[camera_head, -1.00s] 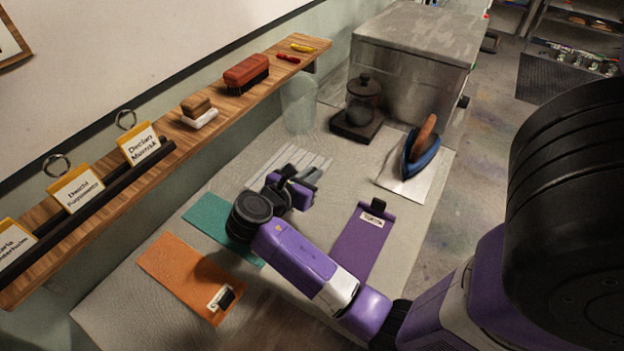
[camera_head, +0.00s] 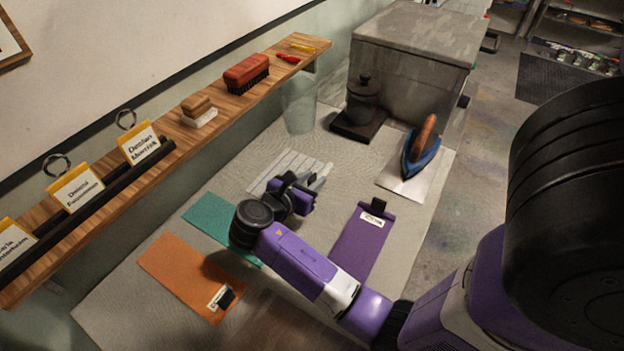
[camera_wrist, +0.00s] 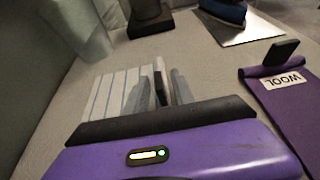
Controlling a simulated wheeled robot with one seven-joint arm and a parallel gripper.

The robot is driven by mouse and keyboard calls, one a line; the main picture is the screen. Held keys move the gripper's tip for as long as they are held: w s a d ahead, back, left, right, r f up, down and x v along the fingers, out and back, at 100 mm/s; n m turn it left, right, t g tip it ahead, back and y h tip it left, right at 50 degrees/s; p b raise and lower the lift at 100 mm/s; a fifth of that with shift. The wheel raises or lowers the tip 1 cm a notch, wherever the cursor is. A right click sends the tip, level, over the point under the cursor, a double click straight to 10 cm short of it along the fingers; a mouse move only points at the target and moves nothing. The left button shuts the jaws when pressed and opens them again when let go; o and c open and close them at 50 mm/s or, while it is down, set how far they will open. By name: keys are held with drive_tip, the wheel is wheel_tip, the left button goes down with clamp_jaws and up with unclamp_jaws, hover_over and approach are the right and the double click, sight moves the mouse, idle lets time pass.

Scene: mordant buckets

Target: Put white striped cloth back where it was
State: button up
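The white striped cloth (camera_head: 283,166) lies on the grey table cover, between the teal cloth and the clear glass vessel. It also shows in the wrist view (camera_wrist: 108,92), flat beyond my gripper. My gripper (camera_head: 315,183) is low at the near right part of this cloth. In the wrist view its grey fingers (camera_wrist: 160,92) stand close together over the cloth edge, with a dark upright piece between them. That piece may be the cloth's clip. I cannot tell whether the fingers press on it. The gripper body hides the cloth's near edge.
A purple cloth (camera_head: 362,244) with a black clip and a "WOOL" label lies right of my gripper. A teal cloth (camera_head: 208,213) and an orange cloth (camera_head: 180,272) lie left. A glass vessel (camera_head: 299,105), dark jar (camera_head: 363,99) and iron (camera_head: 421,150) stand behind.

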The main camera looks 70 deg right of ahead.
drive_tip(key=v, duration=1.2)
drive_tip(key=shift+r, duration=0.1)
drive_tip(key=shift+a, duration=0.1)
